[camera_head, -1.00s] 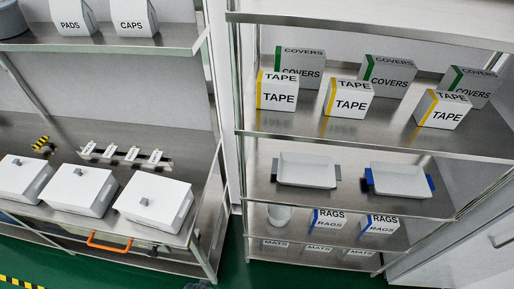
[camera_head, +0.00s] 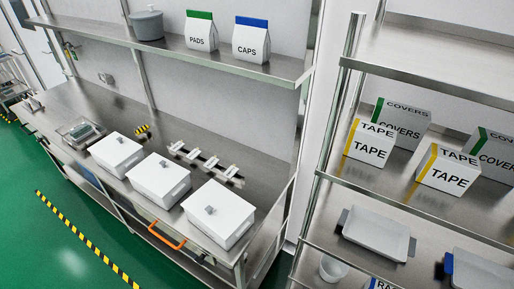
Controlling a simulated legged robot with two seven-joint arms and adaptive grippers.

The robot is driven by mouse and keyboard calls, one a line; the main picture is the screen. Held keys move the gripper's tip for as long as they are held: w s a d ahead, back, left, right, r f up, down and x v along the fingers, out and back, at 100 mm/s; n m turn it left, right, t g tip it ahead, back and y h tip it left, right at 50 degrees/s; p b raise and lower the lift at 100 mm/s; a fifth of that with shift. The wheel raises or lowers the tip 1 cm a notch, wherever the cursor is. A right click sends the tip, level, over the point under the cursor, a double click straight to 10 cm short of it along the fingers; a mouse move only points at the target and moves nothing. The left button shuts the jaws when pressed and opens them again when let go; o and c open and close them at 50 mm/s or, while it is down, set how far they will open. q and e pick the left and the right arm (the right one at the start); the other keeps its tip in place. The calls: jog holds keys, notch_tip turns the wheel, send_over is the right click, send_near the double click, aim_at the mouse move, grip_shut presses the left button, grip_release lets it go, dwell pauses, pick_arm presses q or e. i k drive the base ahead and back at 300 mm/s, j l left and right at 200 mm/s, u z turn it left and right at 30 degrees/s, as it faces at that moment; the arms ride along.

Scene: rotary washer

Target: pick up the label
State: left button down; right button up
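No object in view can be surely told as the label. A row of small white tag-like pieces (camera_head: 208,163) stands on a dark strip at the back of the steel counter (camera_head: 105,105), behind the white lidded boxes; they are too small to read. Printed faces show on the PADS bag (camera_head: 199,38), the CAPS bag (camera_head: 250,45), the TAPE boxes (camera_head: 371,143) and the COVERS boxes (camera_head: 403,122). Neither of my grippers is in view.
Three white lidded boxes (camera_head: 160,180) line the counter front, above an orange handle (camera_head: 166,236). A scale-like device (camera_head: 82,133) sits left of them. A steel rack (camera_head: 440,205) with trays (camera_head: 376,234) stands right. The green floor (camera_head: 65,240) is open at front left.

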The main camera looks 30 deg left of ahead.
aim_at(232, 170)
jog(key=u, duration=0.45)
jog(key=i+j+u, duration=0.1)
jog(key=u, duration=0.75)
jog(key=i+j, duration=0.05)
